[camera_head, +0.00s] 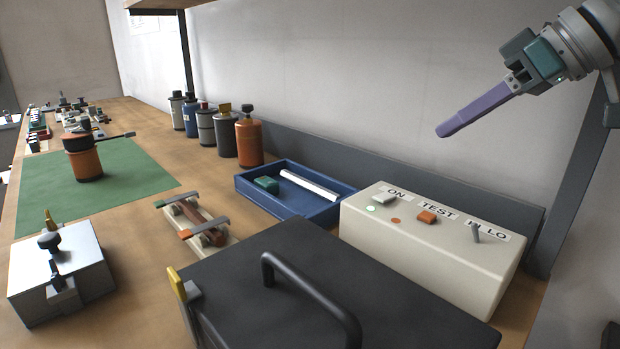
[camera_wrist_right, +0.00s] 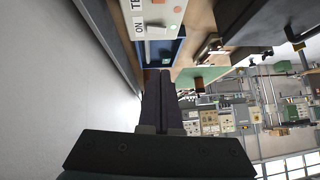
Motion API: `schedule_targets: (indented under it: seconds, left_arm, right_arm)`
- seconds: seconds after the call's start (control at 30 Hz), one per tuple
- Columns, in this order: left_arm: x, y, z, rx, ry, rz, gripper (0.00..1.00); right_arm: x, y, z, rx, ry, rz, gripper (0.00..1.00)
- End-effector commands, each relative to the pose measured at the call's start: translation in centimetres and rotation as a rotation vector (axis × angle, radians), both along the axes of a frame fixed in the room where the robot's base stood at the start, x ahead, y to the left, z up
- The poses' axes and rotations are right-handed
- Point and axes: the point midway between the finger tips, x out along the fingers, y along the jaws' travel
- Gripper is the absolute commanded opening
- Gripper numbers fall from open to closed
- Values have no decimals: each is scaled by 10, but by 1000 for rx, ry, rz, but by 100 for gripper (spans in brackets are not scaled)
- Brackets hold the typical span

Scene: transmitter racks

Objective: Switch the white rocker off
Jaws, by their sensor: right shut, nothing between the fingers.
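The white rocker (camera_head: 384,198) sits on top of a cream control box (camera_head: 420,250), beside the "ON" label. A pale green lamp (camera_head: 371,208) is in front of it, with a small orange disc (camera_head: 396,220) to the lamp's right. I cannot tell for sure which way the rocker is tilted. My right gripper (camera_head: 441,132) is shut and empty, in the air above the box and well apart from it. Its closed fingers (camera_wrist_right: 162,82) also show in the right wrist view, with part of the box top beyond them. My left gripper is not in view.
A blue tray (camera_head: 290,208) stands to the left, and a black lid with a handle (camera_head: 310,290) in front. A grey wall is behind.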

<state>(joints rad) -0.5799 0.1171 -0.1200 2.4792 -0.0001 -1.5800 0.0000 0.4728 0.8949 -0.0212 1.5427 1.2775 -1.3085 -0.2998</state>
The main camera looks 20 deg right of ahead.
Motion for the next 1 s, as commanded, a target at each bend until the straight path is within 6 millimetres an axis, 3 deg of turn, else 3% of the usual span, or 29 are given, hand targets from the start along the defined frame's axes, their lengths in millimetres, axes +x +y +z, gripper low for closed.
schedule_targets:
  seconds: [0.17, 0.5, 0.73, 1.0]
  left_arm:
    - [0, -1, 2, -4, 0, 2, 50]
    - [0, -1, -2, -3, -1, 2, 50]
    - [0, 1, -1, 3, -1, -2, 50]
    - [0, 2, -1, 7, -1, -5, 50]
  right_arm:
    - [16, 10, -17, 4, 0, 2, 0]
    - [60, 36, -69, 3, 1, 1, 0]
    - [57, 39, -100, 0, 3, 0, 0]
    - [57, 40, -108, -2, 1, 0, 0]
